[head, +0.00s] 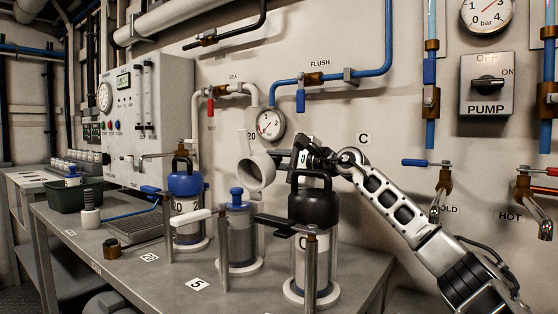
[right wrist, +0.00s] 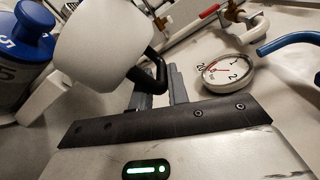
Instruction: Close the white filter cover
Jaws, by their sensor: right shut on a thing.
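The white filter cover (head: 250,178) is a white cup tilted on its side, with its round opening showing in the head view. It is up in the air above the middle filter housing (head: 239,249), apart from it. A blue-topped cartridge (head: 238,204) stands up out of that housing. My right gripper (head: 284,160) is shut on the cover's black handle, at the cover's right. In the right wrist view the white cover (right wrist: 100,45) fills the upper left, and its dark handle (right wrist: 156,72) sits between the fingers (right wrist: 158,88). My left gripper is not in view.
A blue-capped housing (head: 187,208) stands left of the middle one, and a black-capped housing (head: 313,212) stands close on the right. Clamp posts with levers stand in front of them. A gauge (head: 270,124) and pipes are on the wall behind.

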